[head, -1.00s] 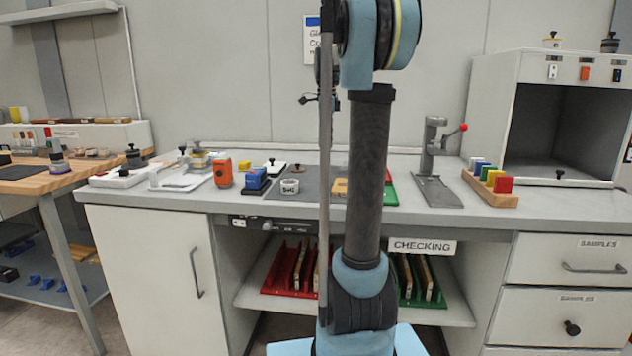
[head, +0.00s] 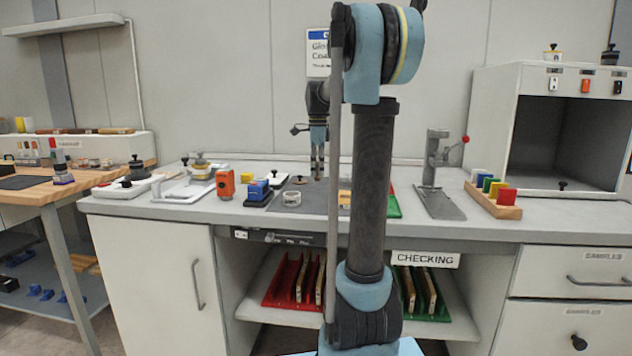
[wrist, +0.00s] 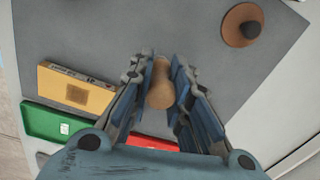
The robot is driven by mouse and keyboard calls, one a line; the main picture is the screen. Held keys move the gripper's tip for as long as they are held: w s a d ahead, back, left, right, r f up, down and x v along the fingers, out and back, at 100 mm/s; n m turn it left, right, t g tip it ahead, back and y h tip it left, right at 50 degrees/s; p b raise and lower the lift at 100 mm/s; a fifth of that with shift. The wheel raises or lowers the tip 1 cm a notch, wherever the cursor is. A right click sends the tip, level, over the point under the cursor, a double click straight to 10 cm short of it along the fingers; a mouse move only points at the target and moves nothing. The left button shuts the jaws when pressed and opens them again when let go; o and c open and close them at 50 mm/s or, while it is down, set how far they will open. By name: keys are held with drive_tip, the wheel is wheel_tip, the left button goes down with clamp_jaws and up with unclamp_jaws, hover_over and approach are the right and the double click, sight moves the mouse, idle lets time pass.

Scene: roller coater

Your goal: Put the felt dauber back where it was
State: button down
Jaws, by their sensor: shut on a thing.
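My gripper (wrist: 161,92) is shut on a tan, rounded wooden-looking piece (wrist: 160,84), likely the felt dauber, which sits between the fingers in the wrist view. Its lower end is hard to make out, and I cannot tell whether it touches the mat. In the head view my gripper (head: 317,172) points down over the grey mat (head: 318,199) on the bench, and the held piece is too small to tell there.
A brown disc with a black knob (wrist: 243,25) lies on the mat. A tan block (wrist: 76,90), a green tray (wrist: 50,122) and a red piece (wrist: 150,141) lie nearby.

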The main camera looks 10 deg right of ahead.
sight(317, 178)
drive_tip(key=shift+f, duration=1.8)
drive_tip(key=c, duration=1.5)
unclamp_jaws()
drive_tip(key=shift+f, duration=0.1)
wheel_tip(317, 178, up, 12)
drive_tip(key=shift+r, duration=0.1)
drive_tip(key=shift+s, duration=0.1)
